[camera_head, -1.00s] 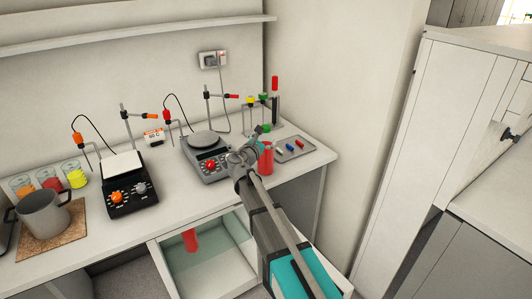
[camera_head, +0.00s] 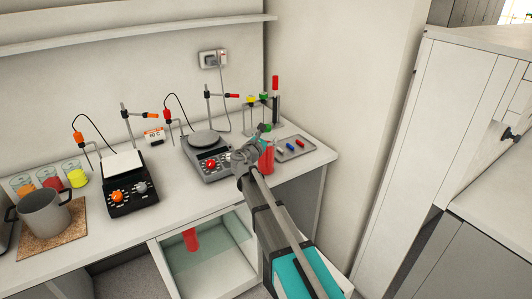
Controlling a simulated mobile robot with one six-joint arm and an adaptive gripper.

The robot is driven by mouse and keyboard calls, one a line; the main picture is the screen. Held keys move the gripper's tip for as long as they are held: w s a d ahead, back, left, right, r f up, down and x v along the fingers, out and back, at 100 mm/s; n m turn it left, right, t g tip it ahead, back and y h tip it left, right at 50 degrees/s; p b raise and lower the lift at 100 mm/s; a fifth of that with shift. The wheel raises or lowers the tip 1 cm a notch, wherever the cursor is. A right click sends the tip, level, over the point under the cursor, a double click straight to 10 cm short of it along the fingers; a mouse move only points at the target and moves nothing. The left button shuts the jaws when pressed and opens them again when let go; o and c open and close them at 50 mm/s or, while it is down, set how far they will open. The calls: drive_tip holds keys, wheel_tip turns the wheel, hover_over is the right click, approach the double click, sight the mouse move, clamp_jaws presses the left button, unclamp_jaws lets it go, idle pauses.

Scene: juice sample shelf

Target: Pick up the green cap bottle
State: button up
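A small green cap (camera_head: 264,97) shows at the back right of the bench, between a yellow cap and a red-topped item. A second green piece (camera_head: 266,127) shows lower down, just by the tip of my gripper (camera_head: 262,131). I cannot tell whether it tops a bottle of its own. A red container (camera_head: 267,157) stands just right of my gripper and is partly hidden by my arm. My gripper reaches over the bench's right part, small and dark in this view. Its fingers are too small to tell open from shut.
A tray (camera_head: 307,144) with small coloured items lies to the right. A yellow cap (camera_head: 250,99) and a tall red-topped item (camera_head: 276,97) stand behind. A hotplate (camera_head: 127,188) and grey pot (camera_head: 43,215) are farther left.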

drive_tip(key=c, duration=0.3)
drive_tip(key=shift+r, duration=0.2)
drive_tip(key=shift+r+p, duration=1)
drive_tip(key=shift+p, duration=0.2)
drive_tip(key=shift+c, duration=0.3)
drive_tip(key=s+r+p, duration=0.1)
drive_tip(key=r+p, duration=0.1)
drive_tip(key=s+r+p, duration=0.4)
drive_tip(key=r+p, duration=0.1)
drive_tip(key=shift+d, duration=0.4)
drive_tip(key=shift+s+d+r+p, duration=0.25)
drive_tip(key=shift+s+r+p, duration=0.35)
drive_tip(key=shift+s, duration=0.85)
drive_tip(key=shift+s+d+r+p, duration=0.25)
drive_tip(key=shift+s+r+p, duration=0.4)
drive_tip(key=shift+s, duration=0.85)
drive_tip(key=shift+s+d+r+p, duration=0.25)
drive_tip(key=shift+s+r+p, duration=0.35)
drive_tip(key=shift+s, duration=0.85)
